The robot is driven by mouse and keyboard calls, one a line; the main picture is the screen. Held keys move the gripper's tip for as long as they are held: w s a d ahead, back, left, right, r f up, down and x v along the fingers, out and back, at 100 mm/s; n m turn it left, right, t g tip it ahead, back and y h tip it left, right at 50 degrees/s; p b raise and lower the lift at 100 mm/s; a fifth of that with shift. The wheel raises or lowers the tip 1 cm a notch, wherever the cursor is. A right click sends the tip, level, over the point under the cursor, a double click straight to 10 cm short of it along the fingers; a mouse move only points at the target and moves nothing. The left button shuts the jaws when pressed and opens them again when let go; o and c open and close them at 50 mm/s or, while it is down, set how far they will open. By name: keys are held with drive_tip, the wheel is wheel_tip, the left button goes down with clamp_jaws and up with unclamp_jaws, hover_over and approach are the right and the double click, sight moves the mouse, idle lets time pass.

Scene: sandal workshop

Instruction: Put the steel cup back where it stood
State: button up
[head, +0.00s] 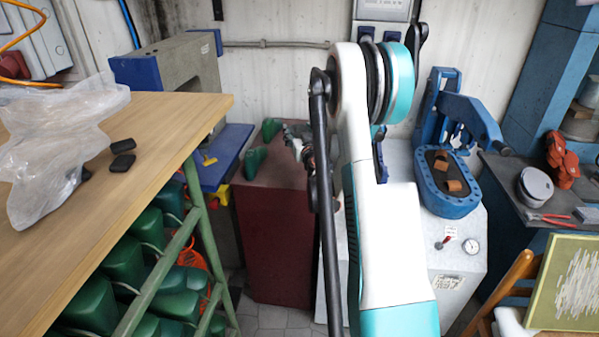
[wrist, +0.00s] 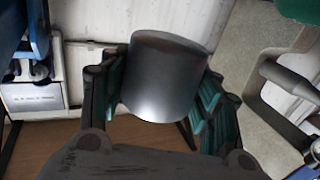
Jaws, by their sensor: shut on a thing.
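The steel cup (wrist: 165,80), a smooth grey metal cylinder, fills the middle of the wrist view. My gripper (wrist: 160,95) is shut on it, with dark, teal-edged fingers on both sides of its wall. In the head view my gripper (head: 298,138) is mostly hidden behind my arm, above the back of the dark red cabinet (head: 270,235).
Green shoe lasts (head: 257,158) stand on the cabinet's left part. A wooden table (head: 170,120) with a plastic bag (head: 60,140) is at the left. A blue press (head: 450,180) on a white housing is right of my arm. A dark bench (head: 510,185) with tools is farther right.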

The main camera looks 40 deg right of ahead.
wheel_tip(320, 180, down, 15)
drive_tip(key=b, duration=0.5)
drive_tip(key=shift+r, duration=0.2)
drive_tip(key=o, duration=1.1)
drive_tip(key=shift+o, duration=0.2)
